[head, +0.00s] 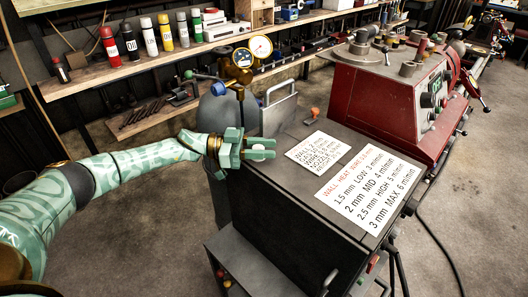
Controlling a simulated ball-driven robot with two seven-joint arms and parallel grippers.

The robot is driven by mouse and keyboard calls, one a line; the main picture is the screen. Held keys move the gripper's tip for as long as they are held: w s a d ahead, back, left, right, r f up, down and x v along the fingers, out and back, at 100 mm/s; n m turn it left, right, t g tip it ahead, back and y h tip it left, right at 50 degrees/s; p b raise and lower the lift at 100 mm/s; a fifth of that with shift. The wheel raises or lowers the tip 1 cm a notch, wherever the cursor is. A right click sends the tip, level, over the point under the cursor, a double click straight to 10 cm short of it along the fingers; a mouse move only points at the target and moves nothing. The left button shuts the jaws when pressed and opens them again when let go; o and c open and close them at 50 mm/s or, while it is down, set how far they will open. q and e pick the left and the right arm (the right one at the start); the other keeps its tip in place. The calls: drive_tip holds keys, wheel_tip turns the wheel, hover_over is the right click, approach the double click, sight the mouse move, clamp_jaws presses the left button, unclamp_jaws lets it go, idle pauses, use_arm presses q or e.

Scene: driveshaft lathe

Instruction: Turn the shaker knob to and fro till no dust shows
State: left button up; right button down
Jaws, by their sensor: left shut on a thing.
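My left gripper (262,149) reaches in from the left, at the near left edge of the dark cabinet top (300,180). It is shut on a small pale rounded thing, which looks like the shaker knob. The fingers hide most of it, so I cannot tell how far it is turned. I can make out no dust in this view. My right gripper is not in view.
White cards with printed settings (368,190) lie on the cabinet top. A grey gas cylinder (217,108) with gauges (261,47) stands behind my gripper. A red lathe (385,95) is at the back right. Shelves with spray cans (109,45) line the back.

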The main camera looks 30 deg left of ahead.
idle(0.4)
use_arm(q)
drive_tip(key=o, duration=1)
drive_tip(key=shift+d, duration=0.1)
drive_tip(key=b+v, duration=0.2)
drive_tip(key=v, duration=1.4)
drive_tip(key=shift+w+a, duration=0.15)
drive_tip(key=shift+a, duration=0.1)
drive_tip(key=shift+f, duration=0.1)
drive_tip(key=shift+c, duration=0.2)
